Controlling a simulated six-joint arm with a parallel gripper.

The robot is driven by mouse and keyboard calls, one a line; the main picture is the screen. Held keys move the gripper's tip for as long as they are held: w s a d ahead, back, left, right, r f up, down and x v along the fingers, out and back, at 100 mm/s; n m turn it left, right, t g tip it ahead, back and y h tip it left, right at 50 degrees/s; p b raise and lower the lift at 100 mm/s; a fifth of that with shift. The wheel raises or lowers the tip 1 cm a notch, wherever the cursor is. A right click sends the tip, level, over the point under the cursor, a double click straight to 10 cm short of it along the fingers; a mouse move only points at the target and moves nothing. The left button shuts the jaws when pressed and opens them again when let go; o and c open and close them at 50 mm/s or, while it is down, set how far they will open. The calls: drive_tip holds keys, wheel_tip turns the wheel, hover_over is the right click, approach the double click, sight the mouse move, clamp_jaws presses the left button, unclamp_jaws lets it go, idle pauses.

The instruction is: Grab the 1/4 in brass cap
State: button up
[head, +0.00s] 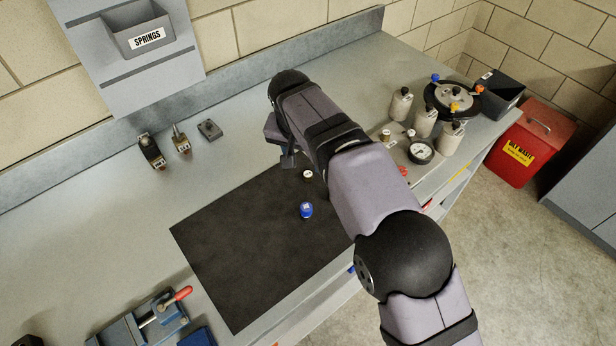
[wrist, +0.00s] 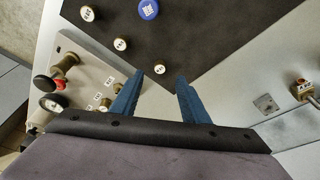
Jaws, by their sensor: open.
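Small round caps with white labelled tops show in the wrist view: one (wrist: 160,69) near the mat's edge, one (wrist: 120,44) further up, and one (wrist: 87,13) at the upper left. Their sizes are too small to read, so I cannot tell which is the 1/4 in brass cap. In the head view one white-topped cap (head: 308,173) shows on the mat; my arm hides others. My gripper (wrist: 160,77) is open and empty, its blue fingers apart. The nearest cap appears between the fingertips in the wrist view, but not gripped. My gripper (head: 288,160) is partly hidden in the head view.
A blue cap (head: 306,210) stands on the black mat (head: 240,255). A panel with a gauge (head: 420,152) and grey cylinders (head: 452,137) is at the right. Small fittings (head: 181,140) stand at the back left. A blue vise (head: 140,322) is at the front left.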

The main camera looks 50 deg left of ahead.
sight(308, 174)
drive_tip(key=shift+p+x, duration=1.45)
drive_tip(key=shift+x, duration=2.25)
drive_tip(key=shift+w+a, duration=0.1)
drive_tip(key=shift+a, duration=0.05)
clamp_jaws()
